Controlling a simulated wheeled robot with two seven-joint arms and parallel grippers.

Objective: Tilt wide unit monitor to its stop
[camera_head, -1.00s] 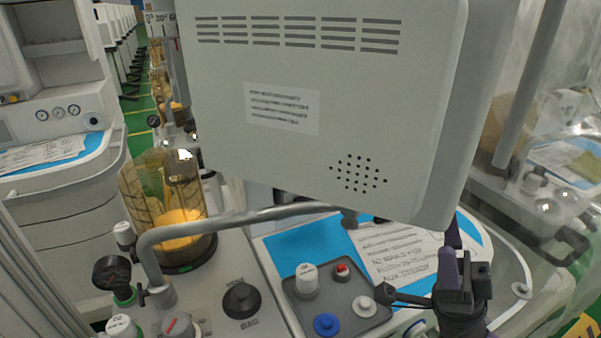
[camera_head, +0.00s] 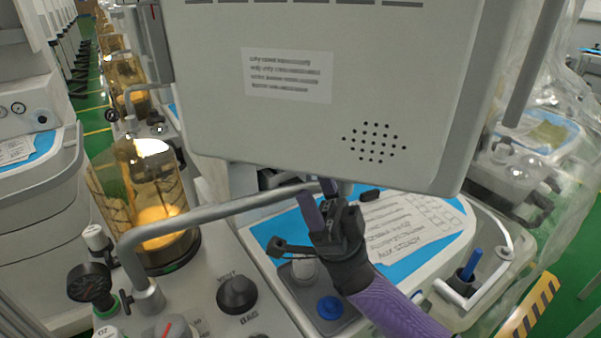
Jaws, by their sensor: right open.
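The monitor (camera_head: 220,110) shows from behind as a large pale grey housing with vent slots, a printed label and a speaker hole pattern. It fills the upper middle of the head view, and its top is cut off. My right gripper (camera_head: 317,192) is just below the monitor's lower edge, with its purple fingers apart and pointing up. The fingertips overlap the edge region; I cannot tell whether they touch it. Nothing shows between the fingers. The monitor's screen and most of its mount are hidden. My left gripper is out of view.
A bent grey rail (camera_head: 215,208) crosses in front, below the monitor. An amber canister (camera_head: 140,200) stands at left. A printed sheet (camera_head: 410,220) lies at right.

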